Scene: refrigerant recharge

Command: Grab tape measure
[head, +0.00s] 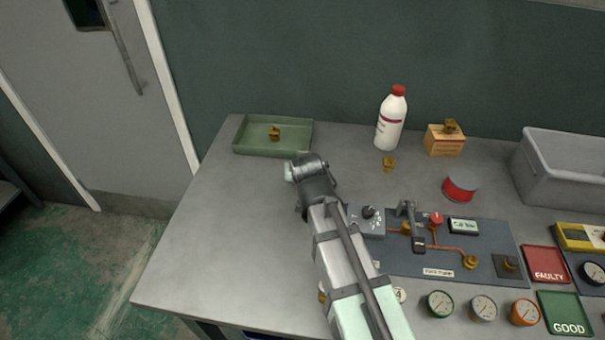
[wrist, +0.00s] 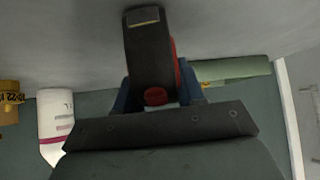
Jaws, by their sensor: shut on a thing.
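The tape measure (wrist: 150,55) is a dark body with red sides and a yellow-edged plate at one end. It shows in the wrist view between the blue fingers of my gripper (wrist: 160,90), which is shut on it. The wrist picture is upside down, and I cannot tell whether the tape measure touches the table. In the head view my arm ends over the left middle of the grey table (head: 215,235). There the fingers and the tape measure are hidden behind my wrist.
A green tray (head: 250,150) with a brass fitting stands back left. A white bottle (head: 391,122), a cardboard box (head: 444,142), a red roll (head: 460,190) and a grey bin (head: 565,175) stand right. A fitted panel (head: 400,262) and several gauges lie front right. The table's left front is clear.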

